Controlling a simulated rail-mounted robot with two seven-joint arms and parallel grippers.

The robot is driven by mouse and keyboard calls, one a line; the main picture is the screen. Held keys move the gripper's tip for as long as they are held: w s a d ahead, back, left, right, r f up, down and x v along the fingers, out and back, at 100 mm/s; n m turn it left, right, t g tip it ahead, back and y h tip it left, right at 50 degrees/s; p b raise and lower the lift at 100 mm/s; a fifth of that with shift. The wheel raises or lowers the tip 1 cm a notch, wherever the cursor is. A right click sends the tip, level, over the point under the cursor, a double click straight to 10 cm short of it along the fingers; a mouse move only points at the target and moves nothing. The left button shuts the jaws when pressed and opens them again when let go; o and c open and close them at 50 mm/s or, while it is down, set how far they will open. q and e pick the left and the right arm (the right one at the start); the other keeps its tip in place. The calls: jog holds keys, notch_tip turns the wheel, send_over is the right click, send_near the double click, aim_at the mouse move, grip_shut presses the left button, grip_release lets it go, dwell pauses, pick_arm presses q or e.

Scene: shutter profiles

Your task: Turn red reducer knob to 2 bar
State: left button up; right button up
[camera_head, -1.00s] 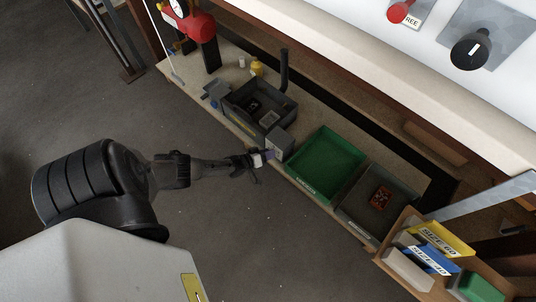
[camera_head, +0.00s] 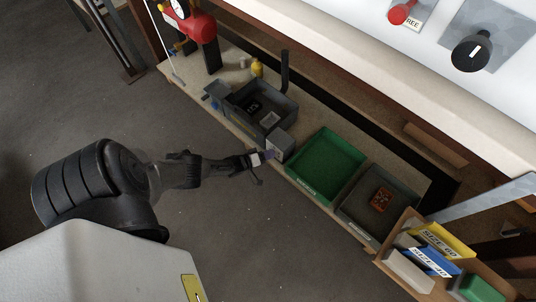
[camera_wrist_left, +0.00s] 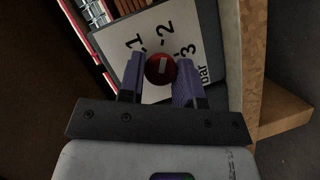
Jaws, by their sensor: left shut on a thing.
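In the left wrist view, the red reducer knob (camera_wrist_left: 160,69) sits on a white dial plate (camera_wrist_left: 208,32) with black marks 1, 2, 3 and the word bar. A short pale mark shows on the knob's face; which number it points at I cannot tell. My left gripper (camera_wrist_left: 160,84) is shut on the knob, with one purple finger on each side. In the head view, my left gripper (camera_head: 263,157) is at the front face of a small grey box (camera_head: 281,145) on the bench edge. The knob is hidden there. My right gripper is not in view.
A grey bin (camera_head: 289,98) stands behind the box. A green tray (camera_head: 334,148) and another grey tray (camera_head: 401,211) lie to its right. The floor (camera_head: 240,240) in front is clear.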

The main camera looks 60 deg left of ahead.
pick_arm(q)
jog(key=o, duration=0.9)
jog(key=s+r+p, duration=0.2)
jog(key=s+p, duration=0.3)
jog(key=s, duration=0.8)
jog(key=shift+s+r, duration=0.3)
jog(key=shift+s, duration=0.05)
